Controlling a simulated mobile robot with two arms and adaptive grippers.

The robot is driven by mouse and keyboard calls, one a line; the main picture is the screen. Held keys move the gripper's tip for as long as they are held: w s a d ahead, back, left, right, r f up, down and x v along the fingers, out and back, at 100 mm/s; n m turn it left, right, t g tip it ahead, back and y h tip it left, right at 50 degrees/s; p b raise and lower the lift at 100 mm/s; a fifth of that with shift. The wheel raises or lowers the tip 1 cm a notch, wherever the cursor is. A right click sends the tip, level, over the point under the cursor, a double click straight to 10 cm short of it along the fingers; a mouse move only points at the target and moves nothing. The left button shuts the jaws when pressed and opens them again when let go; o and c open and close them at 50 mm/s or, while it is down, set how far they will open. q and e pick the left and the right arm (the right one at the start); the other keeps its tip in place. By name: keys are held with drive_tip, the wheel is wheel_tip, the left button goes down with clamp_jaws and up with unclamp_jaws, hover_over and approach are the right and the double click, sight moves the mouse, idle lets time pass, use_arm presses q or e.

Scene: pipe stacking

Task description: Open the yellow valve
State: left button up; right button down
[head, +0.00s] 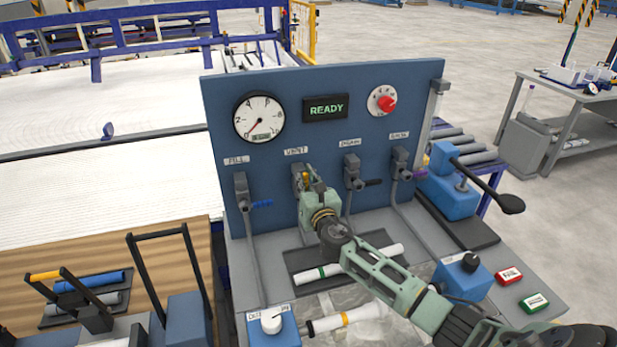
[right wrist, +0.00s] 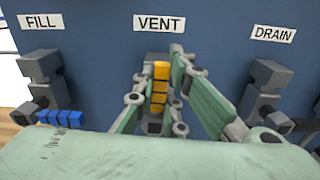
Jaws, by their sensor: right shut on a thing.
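The yellow valve handle (right wrist: 159,84) is on the valve under the VENT label, between the fingers of my right gripper in the right wrist view. A small yellow part of it shows in the head view (head: 306,177). My right gripper (head: 307,186) is at the blue panel (head: 330,77), shut on the yellow handle. In the right wrist view, the handle looks upright in line with the valve body. My fingers and hand hide part of the valve. My left gripper is not in view.
A blue handle (head: 262,204) at FILL is left of VENT; a black handle (head: 374,182) at DRAIN is right. Another valve (head: 400,160) with a purple handle is farther right. A gauge (head: 259,117), READY display (head: 326,108) and red knob (head: 386,103) are above. A white pipe (head: 345,263) lies below.

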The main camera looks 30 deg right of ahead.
drive_tip(key=shift+a+f+n, duration=0.1)
drive_tip(key=shift+a+n, duration=0.1)
drive_tip(key=shift+n, duration=0.3)
drive_tip(key=c, duration=1.8)
unclamp_jaws()
drive_tip(key=shift+s, duration=0.1)
drive_tip(key=v, duration=1.1)
drive_tip(key=shift+s, duration=0.35)
drive_tip(key=shift+a, duration=0.1)
